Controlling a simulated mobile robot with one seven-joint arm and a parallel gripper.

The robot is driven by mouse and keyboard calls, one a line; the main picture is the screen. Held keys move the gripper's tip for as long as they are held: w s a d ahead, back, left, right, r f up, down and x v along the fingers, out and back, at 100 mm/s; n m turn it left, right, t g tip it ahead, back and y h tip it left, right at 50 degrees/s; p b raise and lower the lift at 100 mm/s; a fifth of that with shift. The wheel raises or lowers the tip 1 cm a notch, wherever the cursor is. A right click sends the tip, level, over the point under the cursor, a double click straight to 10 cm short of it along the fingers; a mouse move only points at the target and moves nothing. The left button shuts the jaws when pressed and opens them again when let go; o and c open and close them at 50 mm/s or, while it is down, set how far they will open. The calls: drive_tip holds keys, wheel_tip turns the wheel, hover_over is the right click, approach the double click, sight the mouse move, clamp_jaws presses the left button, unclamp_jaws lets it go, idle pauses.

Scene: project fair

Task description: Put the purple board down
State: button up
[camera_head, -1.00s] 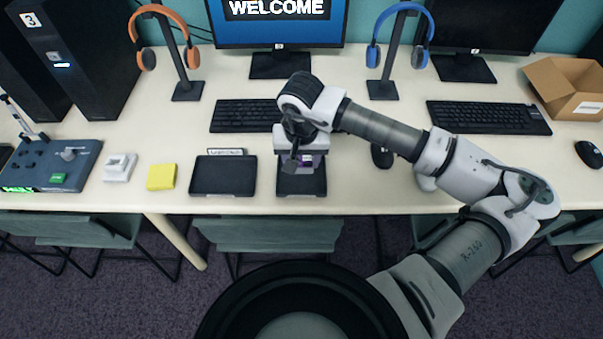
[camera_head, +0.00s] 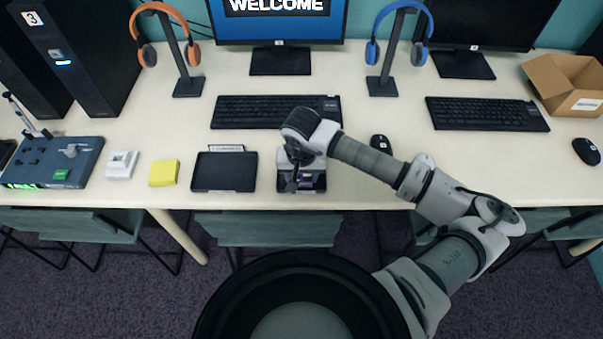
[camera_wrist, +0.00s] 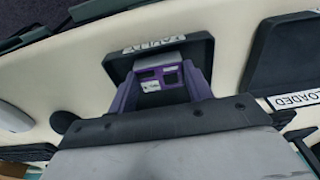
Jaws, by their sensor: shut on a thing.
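My gripper (camera_head: 299,184) is over the right-hand dark tray (camera_head: 323,189) at the table's front edge. It is shut on the purple board (camera_head: 308,180), which is mostly hidden under the wrist in the head view. In the wrist view, the board (camera_wrist: 159,74) shows its grey and purple end with dark ports and a small white label between my fingers. The dark tray (camera_wrist: 196,48) lies beneath it. I cannot tell whether the board touches the tray.
A second dark tray (camera_head: 224,172), empty, lies just left, with a label behind it partly reading "LOADED" in the wrist view (camera_wrist: 297,99). Yellow notes (camera_head: 164,173), a white block (camera_head: 121,165) and a control box (camera_head: 55,163) lie farther left. A keyboard (camera_head: 275,111) is behind; a mouse (camera_head: 380,143) is right.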

drive_tip(key=o, duration=1.1)
drive_tip(key=shift+f, duration=0.1)
drive_tip(key=shift+c, duration=0.2)
drive_tip(key=shift+r+p, duration=0.35)
drive_tip(key=shift+p, duration=0.15)
wheel_tip(320, 180, up, 12)
drive_tip(key=s+b, duration=0.1)
drive_tip(key=b, duration=0.1)
drive_tip(key=shift+s+f+b, duration=0.2)
drive_tip(key=shift+s+b, duration=0.05)
drive_tip(key=shift+b, duration=0.15)
